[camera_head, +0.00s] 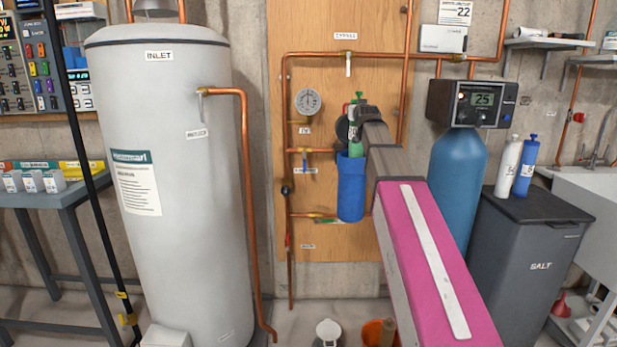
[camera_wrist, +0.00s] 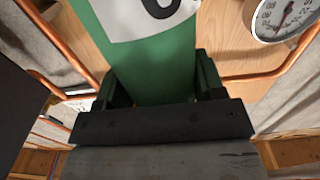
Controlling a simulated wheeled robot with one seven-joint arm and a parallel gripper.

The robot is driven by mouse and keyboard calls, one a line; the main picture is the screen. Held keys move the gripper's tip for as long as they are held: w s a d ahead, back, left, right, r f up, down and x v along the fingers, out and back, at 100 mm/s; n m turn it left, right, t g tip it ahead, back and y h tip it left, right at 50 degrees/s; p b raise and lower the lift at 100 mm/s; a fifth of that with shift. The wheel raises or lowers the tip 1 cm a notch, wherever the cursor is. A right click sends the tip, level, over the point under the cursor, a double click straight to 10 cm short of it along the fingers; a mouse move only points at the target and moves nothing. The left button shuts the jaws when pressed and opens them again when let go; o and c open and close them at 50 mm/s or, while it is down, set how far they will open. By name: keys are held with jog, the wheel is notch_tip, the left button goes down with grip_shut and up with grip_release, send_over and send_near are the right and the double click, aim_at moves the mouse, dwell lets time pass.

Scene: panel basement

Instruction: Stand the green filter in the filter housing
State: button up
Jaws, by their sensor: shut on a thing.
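The green filter (camera_head: 356,146) is upright in my gripper (camera_head: 358,122), in front of the wooden panel. In the wrist view the green filter (camera_wrist: 148,65) fills the space between my two fingers, and part of a white label with a dark mark shows. The blue filter housing (camera_head: 351,190) hangs open-topped on the panel directly below the filter. The filter's lower end meets the housing's rim in the head view. I cannot tell how far it is inside the mouth. My fingers and wrist hide part of the filter's upper half.
A pressure gauge (camera_head: 308,102) and copper pipes (camera_head: 286,130) are close left of the housing. A large grey tank (camera_head: 165,180) stands farther left. A blue tank (camera_head: 458,175) and a grey salt bin (camera_head: 525,250) with white and blue cylinders (camera_head: 524,165) are right.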

jog(key=o, duration=1.5)
jog(key=shift+s, duration=0.1)
jog(key=s, duration=1)
jog(key=shift+s, duration=0.35)
jog(key=shift+f, duration=0.1)
